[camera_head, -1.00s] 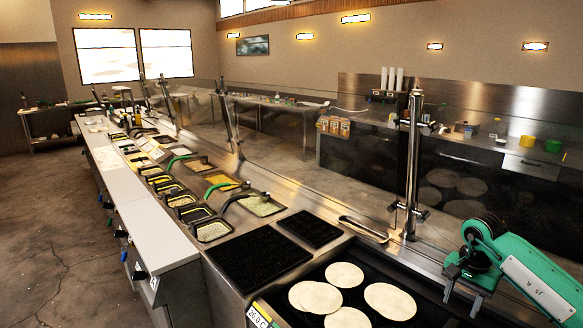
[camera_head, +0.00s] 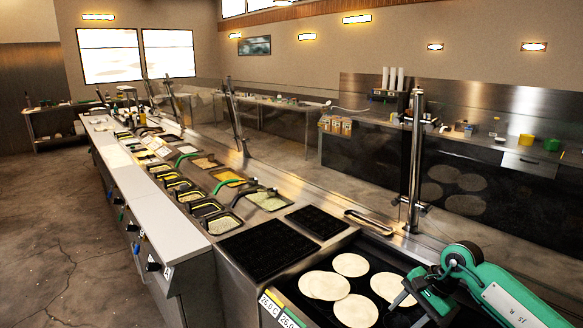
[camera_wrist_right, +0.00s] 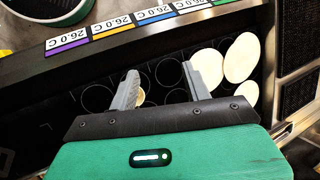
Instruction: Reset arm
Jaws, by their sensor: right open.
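My right gripper (camera_head: 418,303) comes in from the lower right in the head view, above the right side of the dark griddle (camera_head: 375,249). In the right wrist view its two grey fingers (camera_wrist_right: 168,84) are spread apart with nothing held between them. Several pale round tortillas lie flat on the griddle; the rightmost one (camera_head: 386,288) is just left of the gripper in the picture. Several tortillas also show in the wrist view, right of the fingers (camera_wrist_right: 240,57). A small pale round piece shows behind the left finger. My left gripper is out of view.
A glass guard with metal posts (camera_head: 415,160) runs behind the griddle. Two black grates (camera_head: 265,250) and a long row of food pans (camera_head: 222,223) lie to the left. Temperature labels (camera_wrist_right: 110,25) line the griddle's edge. The grey counter (camera_head: 140,205) is mostly clear.

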